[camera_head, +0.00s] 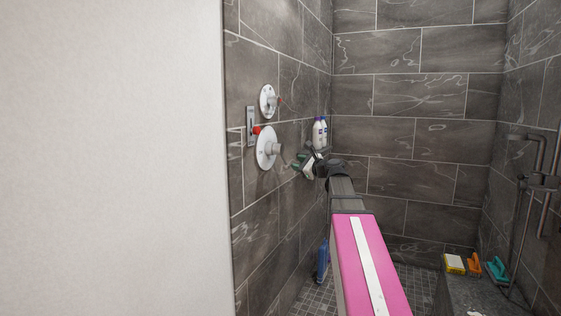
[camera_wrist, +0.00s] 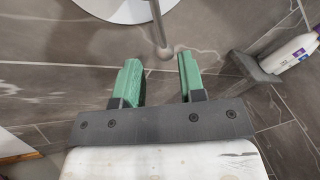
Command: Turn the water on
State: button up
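The larger round metal shower valve plate (camera_head: 267,148) is on the left tiled wall, with a knob and lever sticking out to the right. My gripper (camera_head: 300,163), with green fingers, is just right of the larger valve. In the wrist view, my gripper (camera_wrist: 159,62) is open and empty. A thin metal lever (camera_wrist: 158,25) hangs from the round plate (camera_wrist: 120,8), its tip near the gap between the fingertips. I cannot tell whether the fingers touch it.
White bottles (camera_head: 319,132) stand on a small wall shelf behind my gripper; a bottle (camera_wrist: 293,52) shows in the wrist view. A blue bottle (camera_head: 322,262) stands on the floor. A bench (camera_head: 478,296) holds brushes and a yellow box. A white wall (camera_head: 110,160) fills the left.

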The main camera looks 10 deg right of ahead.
aim_at(284, 160)
jog(key=x, duration=1)
jog(key=shift+w+a, duration=0.3)
grip_shut()
